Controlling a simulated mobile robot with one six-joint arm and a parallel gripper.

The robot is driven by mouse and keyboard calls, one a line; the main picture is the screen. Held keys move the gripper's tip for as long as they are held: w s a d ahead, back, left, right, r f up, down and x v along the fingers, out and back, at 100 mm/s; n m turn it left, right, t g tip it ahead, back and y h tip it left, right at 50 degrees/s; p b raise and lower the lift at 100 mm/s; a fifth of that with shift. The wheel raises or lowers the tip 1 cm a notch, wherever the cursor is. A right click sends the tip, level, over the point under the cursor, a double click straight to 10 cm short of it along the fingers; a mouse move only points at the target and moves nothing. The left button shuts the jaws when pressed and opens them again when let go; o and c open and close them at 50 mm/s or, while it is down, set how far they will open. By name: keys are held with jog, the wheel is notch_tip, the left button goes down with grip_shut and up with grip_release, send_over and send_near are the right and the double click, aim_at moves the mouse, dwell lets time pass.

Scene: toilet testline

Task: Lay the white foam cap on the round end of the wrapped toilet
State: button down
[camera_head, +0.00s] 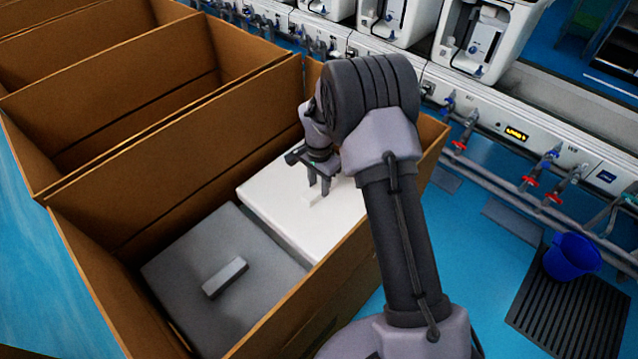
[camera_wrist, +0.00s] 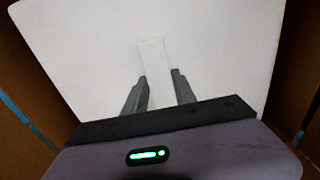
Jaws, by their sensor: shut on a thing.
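The white foam cap (camera_head: 268,207) lies in the front cardboard box, at its far right part. It is a flat square slab with a small raised white grip bar on top. My gripper (camera_head: 319,190) reaches down into the box and is shut on this bar. In the wrist view, the two dark fingers of my gripper (camera_wrist: 155,88) stand on either side of the bar, and the white foam cap (camera_wrist: 80,45) fills most of the picture. I do not see a wrapped toilet in either view; the box's lower inside is hidden under the slabs.
A grey slab (camera_head: 175,268) with a raised bar lies beside the white cap in the same box (camera_head: 180,160). More open boxes (camera_head: 110,90) stand behind. A pipe line with unwrapped toilets (camera_head: 490,40) runs along the right; a blue bucket (camera_head: 572,256) stands on the floor.

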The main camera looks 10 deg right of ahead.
jog(key=shift+a+f, duration=0.1)
jog(key=shift+f, duration=0.3)
dwell(0.3)
jog(key=c, duration=0.9)
grip_release()
notch_tip(320, 180, up, 18)
jog(key=p, duration=0.7)
jog(key=shift+s+f, duration=0.1)
jog(key=shift+f, duration=0.1)
jog(key=s+a+r+n+t, duration=0.1)
jog(key=s+r, duration=0.4)
jog(key=r, duration=0.4)
jog(key=s+a+r+n+t, duration=0.1)
jog(key=s+r+n+t, duration=0.1)
jog(key=s+r, duration=0.5)
jog(key=s+r+n+t, duration=0.1)
jog(key=s, duration=0.5)
jog(key=s+a+r+n+t+y, duration=0.1)
jog(key=s+r, duration=0.1)
jog(key=s, duration=0.4)
jog(key=s+r+n+y, duration=0.1)
jog(key=s+r, duration=0.1)
jog(key=s, duration=0.4)
jog(key=shift+s+a+n+t, duration=0.1)
jog(key=shift+a+n+t, duration=0.25)
jog(key=shift+n+t, duration=0.05)
